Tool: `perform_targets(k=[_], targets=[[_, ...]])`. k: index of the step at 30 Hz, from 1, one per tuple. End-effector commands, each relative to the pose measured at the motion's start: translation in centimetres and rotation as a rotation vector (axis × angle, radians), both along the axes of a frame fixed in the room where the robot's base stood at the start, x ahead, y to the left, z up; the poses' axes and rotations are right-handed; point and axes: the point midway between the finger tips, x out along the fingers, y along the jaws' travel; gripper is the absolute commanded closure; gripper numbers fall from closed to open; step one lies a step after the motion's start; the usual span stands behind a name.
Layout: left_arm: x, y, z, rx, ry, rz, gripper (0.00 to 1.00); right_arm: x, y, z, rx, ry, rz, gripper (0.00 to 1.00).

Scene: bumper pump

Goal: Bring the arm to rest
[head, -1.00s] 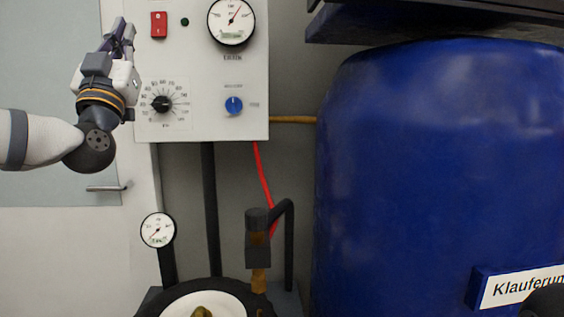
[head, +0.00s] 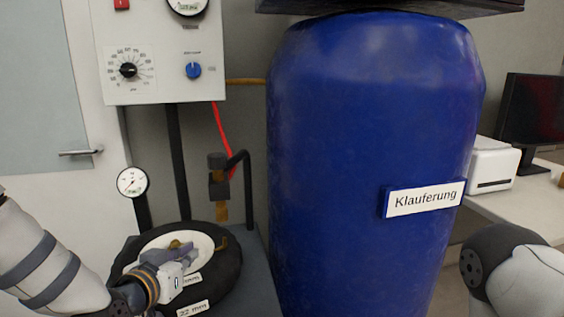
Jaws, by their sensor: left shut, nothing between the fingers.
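My left gripper (head: 186,252) is low at the lower left of the head view. It is shut and empty, in front of the black ring-shaped bumper (head: 226,268) with its white centre (head: 152,247). The gripper covers part of the white centre; I cannot tell whether it touches it. My left arm comes in from the lower left corner. Part of my right arm (head: 518,270) shows at the lower right, but its gripper is out of view.
A white control panel (head: 160,90) with a black dial (head: 128,70) and blue knob (head: 193,70) hangs above. A small gauge (head: 132,182) and a dark upright fitting (head: 218,185) stand behind the bumper. A large blue tank (head: 365,130) fills the middle. A desk (head: 535,195) stands right.

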Motion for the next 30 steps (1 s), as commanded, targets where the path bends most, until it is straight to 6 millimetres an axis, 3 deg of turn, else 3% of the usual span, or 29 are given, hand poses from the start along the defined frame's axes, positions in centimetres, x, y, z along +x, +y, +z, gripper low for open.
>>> perform_targets(k=[1,3,5,6,8,9,12,16,18,21,30], targets=[[-2.6,-0.6,-4.2,0.001,0.120,-0.013,1.00,0.0,0.0,0.0,0.000,0.000,0.000,0.60],[-7.0,-1.1,-9.7,0.000,0.295,-0.020,1.00,0.0,0.0,0.0,0.000,-0.001,0.000,0.60],[-11.3,-1.3,-13.9,0.004,0.448,-0.018,1.00,0.0,0.0,0.0,0.000,-0.001,0.000,0.60],[-14.5,-1.2,-16.3,0.007,0.550,-0.013,1.00,0.0,0.0,0.0,0.000,-0.001,0.000,0.60],[-19.6,-0.9,-19.6,0.019,0.705,0.000,1.00,0.0,0.0,0.0,0.000,-0.001,0.000,0.60],[-23.1,-0.6,-21.3,0.028,0.808,0.011,1.00,0.0,0.0,0.0,0.000,-0.001,0.000,0.60],[-31.7,0.6,-24.0,0.062,1.044,0.054,1.00,0.0,0.0,0.0,0.000,-0.001,0.000,0.60],[-40.0,2.2,-24.9,0.108,1.263,0.109,1.00,0.0,0.0,0.0,0.000,-0.001,0.000,0.60],[-42.5,2.9,-24.8,0.126,1.330,0.133,1.00,0.0,0.0,0.0,0.000,-0.001,0.000,0.60],[-44.1,3.2,-24.6,0.137,1.373,0.146,1.00,0.0,0.0,0.0,0.000,-0.001,0.000,0.60],[-44.2,3.2,-24.6,0.138,1.375,0.147,1.00,0.0,0.0,0.0,0.000,-0.001,0.000,0.60]])
